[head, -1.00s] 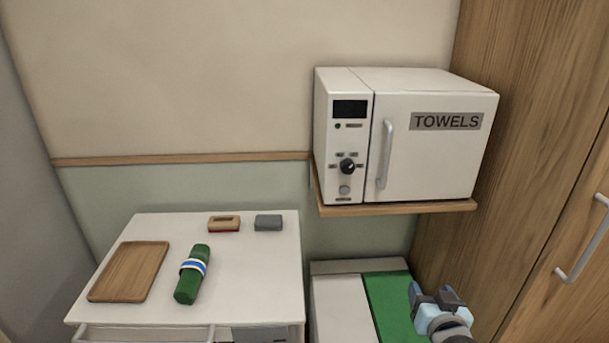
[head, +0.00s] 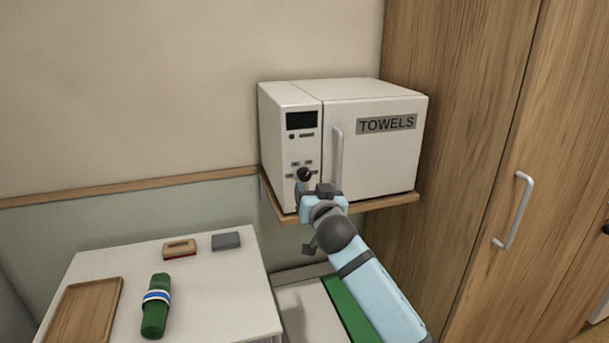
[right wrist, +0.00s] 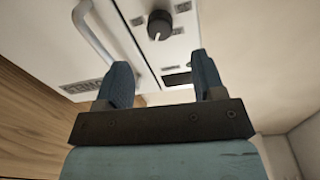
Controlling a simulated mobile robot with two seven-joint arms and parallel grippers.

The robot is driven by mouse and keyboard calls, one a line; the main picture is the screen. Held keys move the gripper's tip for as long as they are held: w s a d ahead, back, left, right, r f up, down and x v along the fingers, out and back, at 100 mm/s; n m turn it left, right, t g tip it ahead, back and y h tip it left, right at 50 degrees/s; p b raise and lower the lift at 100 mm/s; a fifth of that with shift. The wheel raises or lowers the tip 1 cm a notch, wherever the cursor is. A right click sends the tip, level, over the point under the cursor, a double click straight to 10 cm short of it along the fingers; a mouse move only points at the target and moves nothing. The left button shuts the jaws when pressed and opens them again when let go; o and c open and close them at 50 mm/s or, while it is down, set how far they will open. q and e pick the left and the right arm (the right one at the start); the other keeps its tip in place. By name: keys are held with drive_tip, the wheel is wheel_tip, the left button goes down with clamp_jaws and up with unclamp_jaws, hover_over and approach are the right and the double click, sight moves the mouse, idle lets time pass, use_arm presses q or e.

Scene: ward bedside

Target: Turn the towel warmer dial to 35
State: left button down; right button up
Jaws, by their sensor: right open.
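The white towel warmer (head: 375,160) stands on a wooden wall shelf, its door shut, with a TOWELS label. Its black dial (head: 304,174) is on the left control panel below a dark display (head: 300,120). The dial (right wrist: 160,25) also shows in the right wrist view, with a white pointer line; its printed values are too small to read. My right gripper (head: 312,188) is open and empty, just in front of and slightly below the dial, apparently not touching it. In the right wrist view its two fingers (right wrist: 160,82) are apart. My left gripper is not in view.
The warmer's vertical handle (head: 337,160) is close right of my gripper. The shelf edge (head: 350,207) runs below. A wooden cabinet (head: 455,150) stands right.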

sight(305, 176)
drive_tip(key=p+x, duration=0.1)
drive_tip(key=x, duration=0.6)
drive_tip(key=shift+w+a, duration=0.1)
drive_tip(key=shift+w, duration=0.25)
drive_tip(key=c, duration=0.9)
